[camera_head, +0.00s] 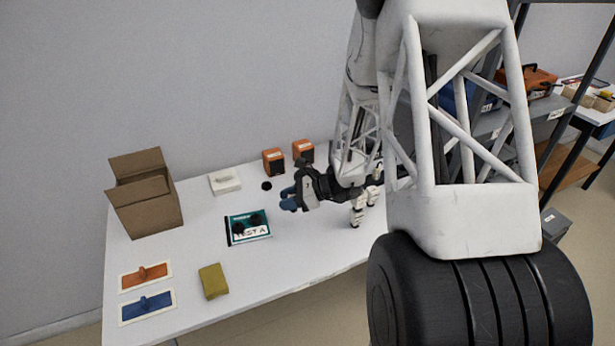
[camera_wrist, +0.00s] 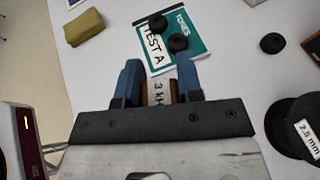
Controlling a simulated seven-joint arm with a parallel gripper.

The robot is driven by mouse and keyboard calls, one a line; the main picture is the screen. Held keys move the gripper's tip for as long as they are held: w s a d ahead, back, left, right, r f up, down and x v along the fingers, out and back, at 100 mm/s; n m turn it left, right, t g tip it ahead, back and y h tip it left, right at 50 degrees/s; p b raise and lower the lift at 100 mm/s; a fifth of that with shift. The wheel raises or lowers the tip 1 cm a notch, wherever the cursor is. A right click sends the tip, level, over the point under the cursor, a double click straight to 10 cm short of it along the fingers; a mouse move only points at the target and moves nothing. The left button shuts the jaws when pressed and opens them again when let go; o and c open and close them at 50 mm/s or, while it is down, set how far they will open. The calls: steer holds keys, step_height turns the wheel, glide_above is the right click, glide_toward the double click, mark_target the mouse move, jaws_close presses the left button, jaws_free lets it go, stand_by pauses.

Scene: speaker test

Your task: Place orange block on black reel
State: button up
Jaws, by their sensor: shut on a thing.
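In the wrist view my gripper (camera_wrist: 158,66) has its two blue fingers shut on the orange block (camera_wrist: 158,93), which shows a white label reading "3 k…" and narrow orange-brown edges. The head view shows my gripper (camera_head: 289,198) over the table, right of the teal booklet; the block cannot be made out there. The black reel (camera_wrist: 284,122), with a white "2.8 mm" label, stands at the right edge of the wrist view, apart from the fingers. It is partly cut off. I cannot make out the reel in the head view, where my arm covers that area.
The teal booklet (camera_head: 262,230) bears two small black pieces. A black disc (camera_head: 266,186), a white box (camera_head: 224,181) and two orange boxes (camera_head: 273,162) (camera_head: 303,151) stand behind.

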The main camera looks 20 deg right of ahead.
steer(key=w+d+r+m+t+h, duration=0.1)
steer(key=w+d+r+m+t, duration=0.1)
steer(key=w+d, duration=0.4)
steer(key=w+d+r+m+t+h, duration=0.2)
steer(key=w+d+r, duration=0.3)
steer(key=w, duration=0.6)
steer(key=shift+d+r, duration=0.25)
steer(key=shift+d, duration=0.6)
glide_above(303, 175)
steer(key=shift+w+d+f, duration=0.1)
steer(key=shift+f, duration=3.05)
steer(key=shift+f, duration=1.85)
steer(key=shift+f, duration=0.1)
steer(key=o, duration=0.9)
